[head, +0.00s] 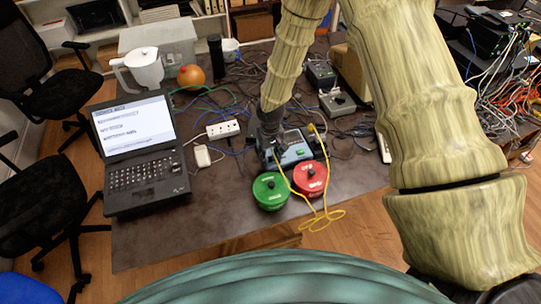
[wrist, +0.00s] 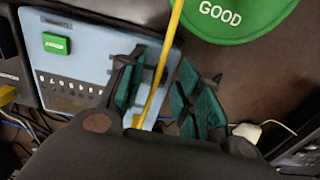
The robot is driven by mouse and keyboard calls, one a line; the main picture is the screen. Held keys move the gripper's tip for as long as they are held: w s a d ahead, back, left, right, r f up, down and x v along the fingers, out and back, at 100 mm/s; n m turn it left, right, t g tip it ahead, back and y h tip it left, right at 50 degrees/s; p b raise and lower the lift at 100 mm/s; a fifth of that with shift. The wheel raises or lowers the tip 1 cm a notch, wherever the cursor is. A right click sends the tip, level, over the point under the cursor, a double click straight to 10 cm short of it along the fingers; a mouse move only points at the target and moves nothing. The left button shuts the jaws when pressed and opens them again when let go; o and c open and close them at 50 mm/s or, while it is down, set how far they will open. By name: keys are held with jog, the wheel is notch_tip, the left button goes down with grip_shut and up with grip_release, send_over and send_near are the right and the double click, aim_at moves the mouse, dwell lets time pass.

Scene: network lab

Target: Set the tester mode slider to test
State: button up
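The tester (head: 296,153) is a blue-grey box with a dark frame near the front of the table. In the wrist view its light blue panel (wrist: 95,62) shows a green block (wrist: 56,43) and a dark strip of small round marks (wrist: 68,87). I cannot make out which part is the mode slider or its setting. My gripper (wrist: 165,88) is open, its teal finger pads apart at the panel's right edge. A yellow cable (wrist: 158,75) runs between the fingers; they do not clamp it. In the head view my gripper (head: 270,140) is over the tester's left side, hiding part of it.
A green round container (head: 270,191) and a red one (head: 311,178) stand in front of the tester. The green one, marked GOOD, shows in the wrist view (wrist: 235,22). The yellow cable loops (head: 322,218) over the table edge. A laptop (head: 143,150) and power strip (head: 222,129) stand left.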

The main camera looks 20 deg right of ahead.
grip_shut()
jog(key=shift+d, duration=0.1)
jog(key=shift+d, duration=1.2)
jog(key=shift+o, duration=0.8)
grip_release()
jog(key=shift+r, duration=0.1)
